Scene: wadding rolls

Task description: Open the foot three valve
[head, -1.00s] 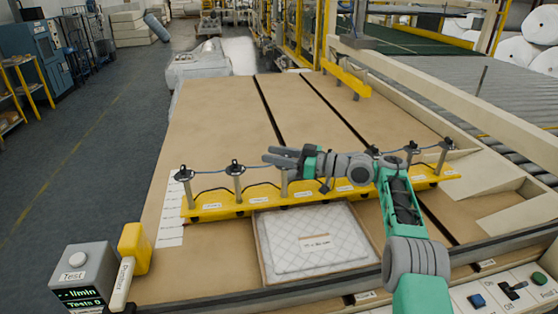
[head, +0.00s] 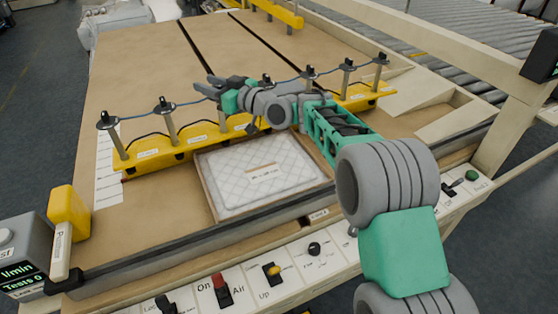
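The yellow bar (head: 155,160) carries a row of upright metal posts with dark valve tops, linked by a blue hose. Its small labels are too blurred to read. Counted from the left, the first valve (head: 106,120) and second valve (head: 164,104) are in clear view. The third post (head: 222,121) shows under my gripper (head: 205,84); its valve top is hidden behind the gripper, so its setting cannot be seen. My gripper points left at valve height, with its fingers apart. Whether it touches the third valve cannot be told.
A framed quilted white pad (head: 262,175) lies in front of the bar. A yellow-handled tool (head: 68,215) and a grey test box (head: 20,255) are at the left front. A panel with switches (head: 235,290) runs along the front edge. The board behind the bar is mostly clear.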

